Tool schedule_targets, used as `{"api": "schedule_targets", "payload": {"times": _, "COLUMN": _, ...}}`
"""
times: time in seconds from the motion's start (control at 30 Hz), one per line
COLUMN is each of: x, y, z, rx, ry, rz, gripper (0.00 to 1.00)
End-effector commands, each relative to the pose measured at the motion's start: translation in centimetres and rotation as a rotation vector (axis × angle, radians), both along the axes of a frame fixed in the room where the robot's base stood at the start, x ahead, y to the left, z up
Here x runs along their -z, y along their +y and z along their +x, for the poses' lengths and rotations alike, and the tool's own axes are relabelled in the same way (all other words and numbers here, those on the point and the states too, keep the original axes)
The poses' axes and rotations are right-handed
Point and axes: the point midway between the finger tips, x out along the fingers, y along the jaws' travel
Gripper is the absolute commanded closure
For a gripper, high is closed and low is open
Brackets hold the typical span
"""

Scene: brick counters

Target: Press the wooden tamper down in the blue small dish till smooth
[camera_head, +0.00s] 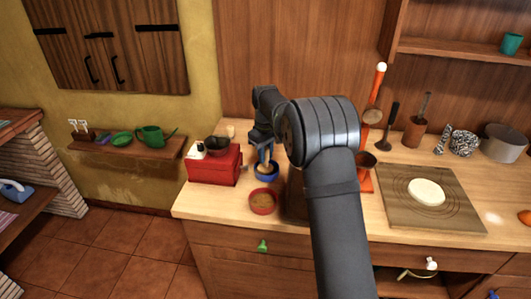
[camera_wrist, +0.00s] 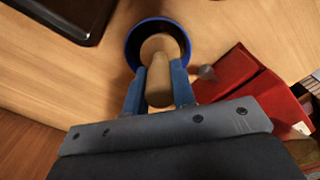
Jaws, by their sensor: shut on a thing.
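The blue small dish (camera_head: 267,176) stands on the wooden counter near its front left, beside the red machine. In the wrist view its dark blue rim (camera_wrist: 131,41) surrounds the wide end of the wooden tamper (camera_wrist: 159,82). My gripper (camera_head: 265,160) is above the dish, with its two blue fingers shut on the tamper's handle; the fingers also show in the wrist view (camera_wrist: 159,88). The tamper's head is in or just over the dish; I cannot tell whether it touches the contents. The dish's contents are mostly hidden.
A red bowl (camera_head: 263,201) with brown contents stands just in front of the blue dish. A red machine (camera_head: 214,164) is close on the left. A dark tray (camera_head: 296,199) lies to the right, partly behind my arm. A board with white dough (camera_head: 426,192) is farther right.

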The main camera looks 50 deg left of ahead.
Motion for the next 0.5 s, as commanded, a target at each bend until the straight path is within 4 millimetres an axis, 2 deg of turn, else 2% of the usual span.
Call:
{"api": "schedule_targets", "payload": {"times": 0.33, "x": 1.8, "y": 0.0, "z": 0.0, "rx": 0.0, "ry": 0.0, "rz": -0.001, "gripper": 1.0}}
{"api": "schedule_targets", "payload": {"times": 0.5, "x": 1.6, "y": 0.0, "z": 0.0, "rx": 0.0, "ry": 0.0, "rz": 0.0, "gripper": 1.0}}
